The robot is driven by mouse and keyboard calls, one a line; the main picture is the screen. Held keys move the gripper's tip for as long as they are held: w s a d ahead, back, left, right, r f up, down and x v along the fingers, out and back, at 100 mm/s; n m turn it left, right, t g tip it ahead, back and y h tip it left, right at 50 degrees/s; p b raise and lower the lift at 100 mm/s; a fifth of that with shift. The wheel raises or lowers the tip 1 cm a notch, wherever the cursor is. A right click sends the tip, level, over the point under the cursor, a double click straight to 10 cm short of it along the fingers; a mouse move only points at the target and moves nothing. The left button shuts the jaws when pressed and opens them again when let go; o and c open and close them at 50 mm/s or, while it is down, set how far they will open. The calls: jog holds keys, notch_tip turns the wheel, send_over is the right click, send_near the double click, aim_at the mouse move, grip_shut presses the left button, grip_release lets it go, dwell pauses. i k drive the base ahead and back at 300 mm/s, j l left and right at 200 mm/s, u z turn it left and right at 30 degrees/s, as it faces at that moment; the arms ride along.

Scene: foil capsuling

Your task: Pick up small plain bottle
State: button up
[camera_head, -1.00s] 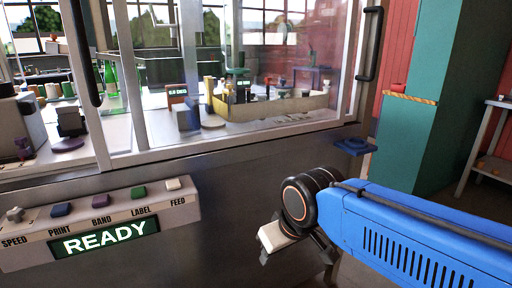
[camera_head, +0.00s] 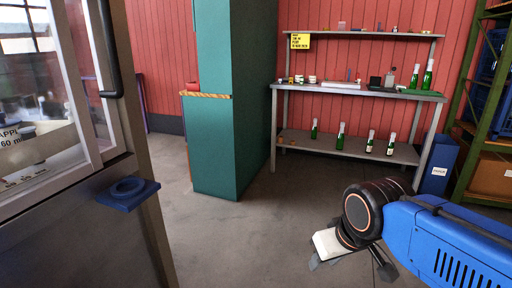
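Several green bottles with pale tops stand on the shelf rack across the room. On its lower board, a bottle (camera_head: 314,130) and a second bottle (camera_head: 340,137) stand at left, and two labelled bottles (camera_head: 369,142) (camera_head: 390,145) stand at right. Two more green bottles (camera_head: 414,77) (camera_head: 427,76) stand at the right end of the middle board. They are too small in view to tell surely which is the small plain one. My gripper (camera_head: 350,266) is low at the right foreground, far from the rack. Its dark fingers look spread, with nothing seen between them.
The metal rack (camera_head: 360,95) also holds small items. A teal column (camera_head: 232,110) stands left of it. The glazed machine (camera_head: 90,235) with a blue ring bracket (camera_head: 128,193) is at left. A blue bin (camera_head: 440,165) stands at right. The floor (camera_head: 250,235) between is clear.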

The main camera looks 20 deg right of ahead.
aim_at(413, 85)
jog(key=l+z, duration=0.15)
jog(key=z, duration=0.25)
jog(key=i+l+z, duration=0.1)
jog(key=z, duration=0.3)
jog(key=i+l+z, duration=0.1)
jog(key=z, duration=0.35)
jog(key=i+z, duration=0.2)
jog(key=i, duration=0.45)
jog(key=i+j, duration=0.15)
jog(key=i, duration=1.35)
jog(key=i+z, duration=0.5)
jog(key=i+j+z, duration=0.3)
jog(key=i+z, duration=0.15)
jog(key=i, duration=0.15)
jog(key=i+l+z, duration=0.1)
jog(key=i+z, duration=0.2)
jog(key=i, duration=0.45)
jog(key=i+l+u, duration=0.15)
jog(key=u, duration=0.3)
jog(key=i+l+u, duration=0.25)
jog(key=u, duration=0.2)
